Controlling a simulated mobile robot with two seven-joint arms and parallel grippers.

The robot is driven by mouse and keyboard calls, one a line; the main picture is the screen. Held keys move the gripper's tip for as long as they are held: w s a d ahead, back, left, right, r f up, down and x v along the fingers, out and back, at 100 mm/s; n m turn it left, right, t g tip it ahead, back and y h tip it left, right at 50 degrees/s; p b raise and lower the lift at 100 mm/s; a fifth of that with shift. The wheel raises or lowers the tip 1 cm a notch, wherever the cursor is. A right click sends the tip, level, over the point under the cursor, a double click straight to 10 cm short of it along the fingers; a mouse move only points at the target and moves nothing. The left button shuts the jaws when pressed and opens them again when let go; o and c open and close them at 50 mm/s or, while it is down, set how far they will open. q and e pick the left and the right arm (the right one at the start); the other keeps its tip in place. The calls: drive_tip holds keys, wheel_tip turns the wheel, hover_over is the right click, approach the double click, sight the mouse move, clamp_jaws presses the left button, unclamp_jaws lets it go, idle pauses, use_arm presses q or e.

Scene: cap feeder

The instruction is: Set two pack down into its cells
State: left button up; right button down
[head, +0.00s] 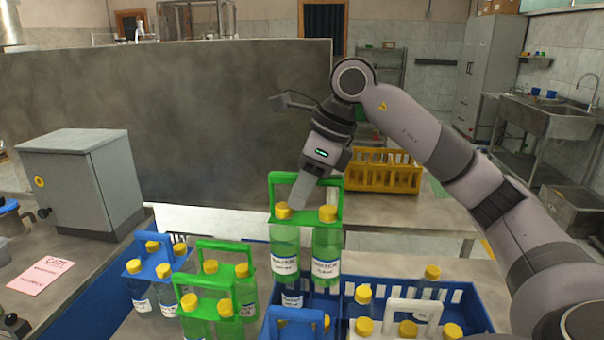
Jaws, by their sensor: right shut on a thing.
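A green two-bottle carrier (337,187) holds two green bottles (326,252) with yellow caps and white labels, upright. My right gripper (302,192) comes down from above and is shut on the carrier's top. The pack hangs at the back left part of a blue crate (478,312); I cannot tell whether its bottle bottoms are inside the cells. The crate holds bottles with yellow caps, a white carrier (412,307) and a blue carrier (296,314). The cells beneath the pack are largely hidden. My left gripper is not in view.
Left of the crate stand green-handled packs (226,245) and a blue-handled pack (150,244). A grey box machine (82,180) and a pink card (41,275) are on the left bench.

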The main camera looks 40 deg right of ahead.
sight(298, 216)
drive_tip(key=shift+f+b, duration=0.3)
drive_tip(key=shift+f, duration=0.6)
drive_tip(key=shift+f+b, duration=0.65)
drive_tip(key=shift+f, duration=0.3)
wheel_tip(298, 216, down, 13)
drive_tip(key=b, duration=1.1)
drive_tip(key=shift+b, duration=0.3)
drive_tip(key=shift+f+b, duration=0.4)
drive_tip(key=shift+f, duration=0.2)
drive_tip(key=c, duration=0.9)
unclamp_jaws()
drive_tip(key=shift+f, duration=0.1)
